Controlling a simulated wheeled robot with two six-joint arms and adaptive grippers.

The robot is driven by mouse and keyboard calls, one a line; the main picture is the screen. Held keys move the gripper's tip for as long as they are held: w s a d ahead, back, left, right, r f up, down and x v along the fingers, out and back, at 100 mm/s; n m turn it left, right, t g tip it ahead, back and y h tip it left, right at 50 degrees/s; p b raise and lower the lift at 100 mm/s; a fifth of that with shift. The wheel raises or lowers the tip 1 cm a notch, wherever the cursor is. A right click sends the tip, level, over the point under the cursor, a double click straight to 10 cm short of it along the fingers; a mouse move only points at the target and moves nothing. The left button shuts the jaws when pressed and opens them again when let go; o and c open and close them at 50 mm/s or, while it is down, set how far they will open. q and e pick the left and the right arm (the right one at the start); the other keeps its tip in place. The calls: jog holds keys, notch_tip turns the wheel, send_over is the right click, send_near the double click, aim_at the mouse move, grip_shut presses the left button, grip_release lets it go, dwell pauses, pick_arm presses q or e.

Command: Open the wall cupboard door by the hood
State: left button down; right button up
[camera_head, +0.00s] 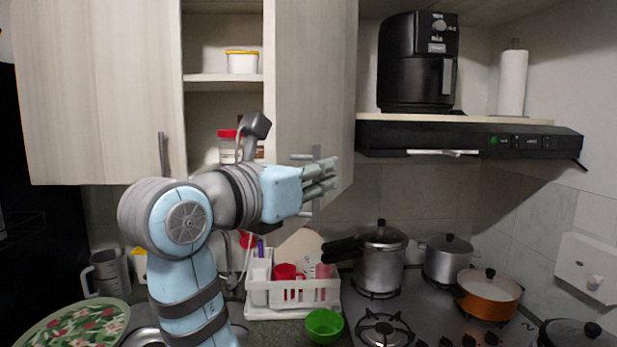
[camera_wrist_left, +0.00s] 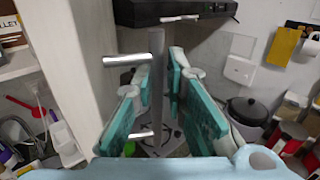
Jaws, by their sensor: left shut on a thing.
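The cupboard door by the hood (camera_head: 312,75) is pale wood and stands partly open. Its free edge is swung out from the cupboard and shelves show to its left. In the left wrist view the door panel (camera_wrist_left: 85,55) is on the left, with its vertical metal bar handle (camera_wrist_left: 157,75) on two posts. My left gripper (camera_head: 325,176) is at the handle, low on the door. The wrist view shows my left fingers (camera_wrist_left: 158,95) on either side of the bar, shut on it. In the head view the fingers hide part of the handle. My right gripper is not in view.
A black hood (camera_head: 470,140) is right of the door, with a black air fryer (camera_head: 412,62) above it. The other cupboard door (camera_head: 95,80) is shut at left. Below are a white dish rack (camera_head: 292,297), green bowl (camera_head: 324,326) and stove pots (camera_head: 380,262).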

pick_arm(q)
jog(key=shift+s+d+r, duration=0.15)
jog(key=shift+d+r, duration=0.05)
jog(key=c, duration=2)
grip_release()
jog(key=shift+h, duration=0.4)
jog(key=shift+o, duration=0.2)
jog(key=shift+d+f, duration=0.1)
jog(key=shift+d, duration=0.2)
